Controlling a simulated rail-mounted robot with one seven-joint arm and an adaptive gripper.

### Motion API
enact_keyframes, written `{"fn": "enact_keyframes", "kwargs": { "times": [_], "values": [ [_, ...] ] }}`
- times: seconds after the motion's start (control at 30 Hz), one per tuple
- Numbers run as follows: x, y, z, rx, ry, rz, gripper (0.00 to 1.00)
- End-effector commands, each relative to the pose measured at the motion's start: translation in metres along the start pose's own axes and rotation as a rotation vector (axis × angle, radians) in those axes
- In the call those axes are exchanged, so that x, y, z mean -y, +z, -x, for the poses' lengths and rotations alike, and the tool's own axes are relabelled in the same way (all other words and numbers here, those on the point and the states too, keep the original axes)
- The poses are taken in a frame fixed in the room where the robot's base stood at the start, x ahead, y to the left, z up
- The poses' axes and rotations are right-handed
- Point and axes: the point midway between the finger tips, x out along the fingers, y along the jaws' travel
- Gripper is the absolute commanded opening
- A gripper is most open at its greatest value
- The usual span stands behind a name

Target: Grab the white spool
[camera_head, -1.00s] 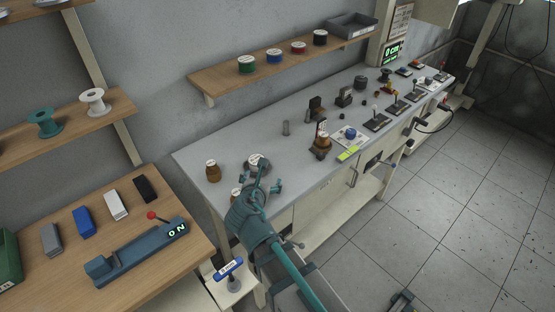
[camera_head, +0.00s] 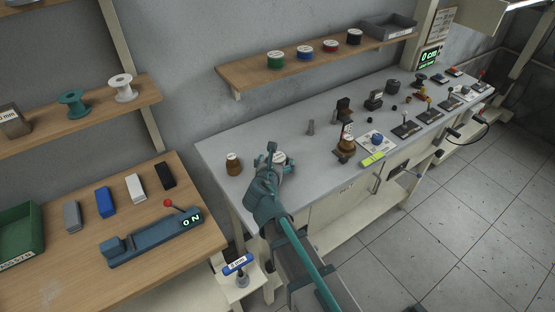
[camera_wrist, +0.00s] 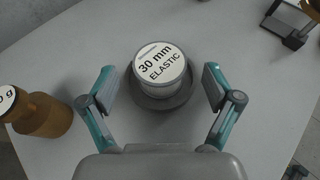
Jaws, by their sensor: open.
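The white spool (camera_head: 123,88) stands upright on the upper left wooden shelf, at the right of a teal spool (camera_head: 73,103). It is not in the wrist view. My gripper (camera_head: 272,160) is over the near left end of the grey bench, well to the right of the white spool. In the wrist view my gripper (camera_wrist: 158,88) is open, with one finger on each side of a round grey piece (camera_wrist: 160,75) with a white "30 mm ELASTIC" label.
A lower wooden table (camera_head: 70,270) at left holds several coloured blocks, a green bin (camera_head: 18,240) and a blue lever device (camera_head: 150,238). Another shelf (camera_head: 250,78) bears several spools.

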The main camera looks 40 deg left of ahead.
Motion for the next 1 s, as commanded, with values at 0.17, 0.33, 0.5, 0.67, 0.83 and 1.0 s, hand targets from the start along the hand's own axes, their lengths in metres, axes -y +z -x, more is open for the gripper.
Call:
{"fn": "enact_keyframes", "kwargs": {
  "times": [0.17, 0.33, 0.5, 0.67, 0.83, 1.0],
  "values": [
    [-0.002, 0.002, -0.027, -0.001, -0.002, 0.001, 0.89],
    [-0.001, 0.000, -0.033, 0.000, -0.001, 0.000, 0.89],
    [0.000, 0.000, -0.033, 0.000, -0.001, 0.000, 0.84],
    [0.000, 0.000, -0.033, 0.000, -0.001, 0.000, 0.58],
    [0.000, 0.000, -0.033, 0.000, -0.001, 0.000, 0.29],
    [0.000, 0.000, -0.032, 0.000, -0.001, 0.000, 0.21]
  ]
}}
